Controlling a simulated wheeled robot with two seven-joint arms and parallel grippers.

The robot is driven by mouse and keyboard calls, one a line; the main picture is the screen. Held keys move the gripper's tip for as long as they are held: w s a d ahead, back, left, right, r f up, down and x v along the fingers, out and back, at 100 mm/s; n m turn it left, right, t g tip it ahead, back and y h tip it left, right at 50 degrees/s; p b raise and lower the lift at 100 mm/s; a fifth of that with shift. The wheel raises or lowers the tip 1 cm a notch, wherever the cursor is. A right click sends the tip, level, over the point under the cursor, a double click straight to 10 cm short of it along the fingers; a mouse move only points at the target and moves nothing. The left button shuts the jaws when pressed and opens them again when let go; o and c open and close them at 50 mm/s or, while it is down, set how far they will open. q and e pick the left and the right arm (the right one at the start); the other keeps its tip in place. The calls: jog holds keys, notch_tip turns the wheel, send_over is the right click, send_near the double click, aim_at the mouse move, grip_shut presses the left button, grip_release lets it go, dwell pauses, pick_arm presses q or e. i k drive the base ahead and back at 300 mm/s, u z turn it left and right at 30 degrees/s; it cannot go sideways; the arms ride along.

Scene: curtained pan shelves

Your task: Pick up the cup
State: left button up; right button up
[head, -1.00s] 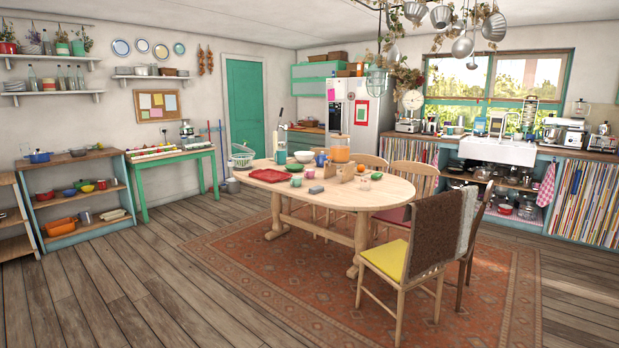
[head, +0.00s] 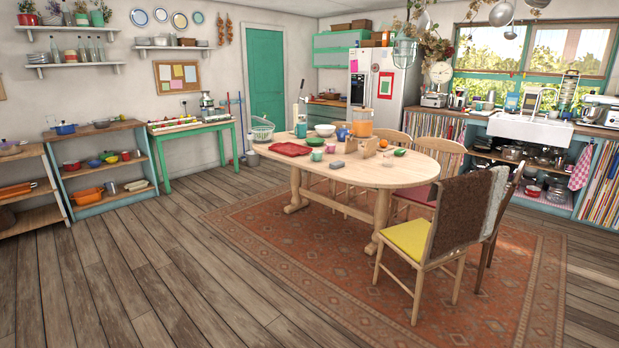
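Small cups stand on the oval wooden table (head: 420,176) in the middle of the room. A green cup (head: 316,156) stands near the table's front left edge, and a pinkish cup (head: 331,149) stands just right of it. A blue jug or mug (head: 342,133) stands farther back. Which one is the task's cup I cannot tell. Neither of my grippers shows in the head view, and the table is some way off.
A chair with a yellow seat (head: 408,237) and a brown throw stands at the table's near right. Low shelves with pots (head: 100,178) stand at the left wall. The wooden floor (head: 170,260) at front left is clear.

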aim_at(330, 148)
jog(key=u, duration=0.3)
jog(key=i, duration=2.45)
jog(key=z, duration=0.4)
jog(key=i, duration=2.15)
jog(key=z, duration=0.8)
